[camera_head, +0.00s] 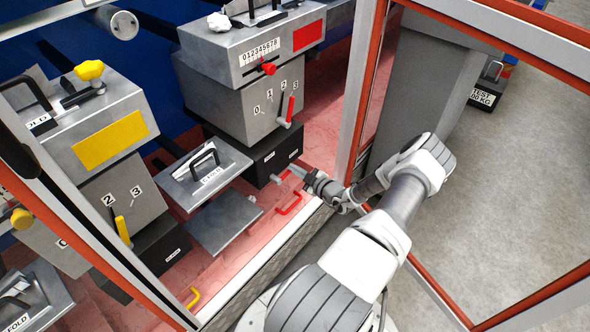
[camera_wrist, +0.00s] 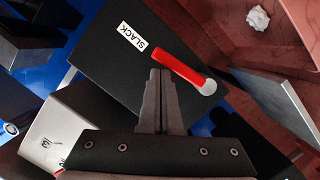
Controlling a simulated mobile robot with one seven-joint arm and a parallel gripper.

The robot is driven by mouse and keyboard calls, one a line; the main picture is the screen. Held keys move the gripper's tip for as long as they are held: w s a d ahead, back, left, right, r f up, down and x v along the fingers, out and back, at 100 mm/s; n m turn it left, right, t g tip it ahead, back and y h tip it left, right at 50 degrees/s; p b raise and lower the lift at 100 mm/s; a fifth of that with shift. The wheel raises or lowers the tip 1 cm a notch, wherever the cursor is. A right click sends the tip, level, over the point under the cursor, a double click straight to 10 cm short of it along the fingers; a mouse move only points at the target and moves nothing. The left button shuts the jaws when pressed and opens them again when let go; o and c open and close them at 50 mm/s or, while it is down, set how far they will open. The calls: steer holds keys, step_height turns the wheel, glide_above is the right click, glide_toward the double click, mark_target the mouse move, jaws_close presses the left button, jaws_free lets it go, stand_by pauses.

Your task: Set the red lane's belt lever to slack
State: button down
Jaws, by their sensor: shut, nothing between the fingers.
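The red belt lever (camera_wrist: 180,67) is on the front of a black box (camera_wrist: 105,75) in the wrist view. Its pale round pivot is at the lower right, and its free end lies just beside the white SLACK label (camera_wrist: 131,37). In the head view the lever (camera_head: 284,176) shows small at the red lane's black box (camera_head: 262,168). My gripper (camera_wrist: 160,74) is shut and empty, its fingertips overlapping the lever's edge near the free end; I cannot tell whether they touch. In the head view my gripper (camera_head: 303,172) is close to the lever.
The red lane's grey housing (camera_head: 240,100) stands above, with a red numbered lever (camera_head: 290,110). A red floor handle (camera_head: 290,204) lies just below my gripper. An orange-edged frame post (camera_head: 357,90) is close to my arm. The yellow lane (camera_head: 95,130) stands left.

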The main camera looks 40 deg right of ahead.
stand_by(0.4)
steer(key=s+r+p, duration=0.6)
steer(key=s, duration=0.3)
steer(key=shift+s+a+r, duration=0.15)
steer(key=shift+s+r, duration=0.05)
steer(key=shift+s, duration=0.2)
stand_by(0.4)
